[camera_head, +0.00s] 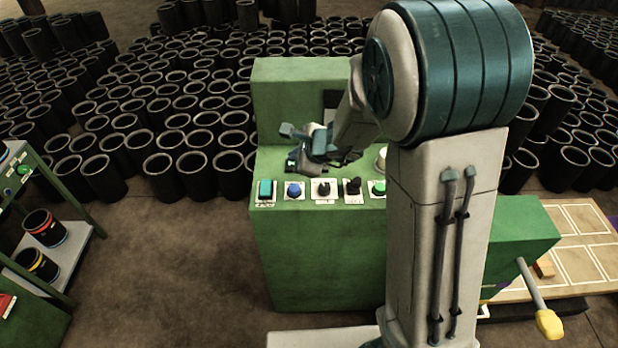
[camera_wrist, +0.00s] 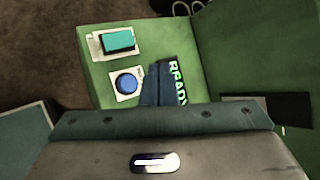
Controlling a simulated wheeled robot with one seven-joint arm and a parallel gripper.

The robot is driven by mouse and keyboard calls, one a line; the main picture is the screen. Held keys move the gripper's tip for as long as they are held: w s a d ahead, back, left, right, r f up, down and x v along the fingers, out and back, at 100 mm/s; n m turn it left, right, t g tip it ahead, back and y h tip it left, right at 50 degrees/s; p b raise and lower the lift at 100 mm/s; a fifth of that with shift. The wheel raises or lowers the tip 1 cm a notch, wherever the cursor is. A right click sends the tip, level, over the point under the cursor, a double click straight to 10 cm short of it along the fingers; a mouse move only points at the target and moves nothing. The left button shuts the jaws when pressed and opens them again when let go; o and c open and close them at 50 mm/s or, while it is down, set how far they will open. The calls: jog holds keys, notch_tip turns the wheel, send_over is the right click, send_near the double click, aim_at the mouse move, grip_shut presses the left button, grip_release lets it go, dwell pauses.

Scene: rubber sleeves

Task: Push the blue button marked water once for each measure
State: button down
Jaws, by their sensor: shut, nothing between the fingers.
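The round blue button (camera_head: 294,189) sits on a white label plate near the front edge of the green console (camera_head: 330,250). It also shows in the wrist view (camera_wrist: 127,84), just left of my fingers. The writing on its plate is too small to read. My gripper (camera_head: 318,152) is over the console top, behind the row of controls. In the wrist view my gripper (camera_wrist: 158,82) is shut and empty, apart from the blue button sideways. Its height above the panel is hard to tell. A lit display (camera_wrist: 177,84) reading READY is partly hidden by the fingers.
A teal square button (camera_head: 265,190) is left of the blue one. Black knobs (camera_head: 323,188) and a green button (camera_head: 378,188) are to the right. Black rubber sleeves (camera_head: 165,175) crowd the floor behind. A shelf (camera_head: 75,240) stands left, a yellow-ended lever (camera_head: 548,322) right.

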jog(key=shift+f, duration=0.1)
dwell(0.4)
jog(key=b, duration=0.6)
send_over(297, 190)
notch_tip(297, 190, down, 7)
jog(key=shift+r, duration=0.1)
jog(key=shift+w+f+b, duration=0.1)
jog(key=shift+f+b, duration=0.8)
jog(key=shift+b, duration=0.05)
jog(key=shift+f, duration=0.1)
dwell(0.9)
jog(key=shift+f+b, duration=0.3)
jog(key=shift+b, duration=0.4)
jog(key=shift+f+b, duration=0.4)
jog(key=shift+b, duration=0.15)
dwell(0.4)
jog(key=shift+r, duration=0.1)
jog(key=shift+r+p, duration=0.55)
jog(key=shift+r, duration=0.2)
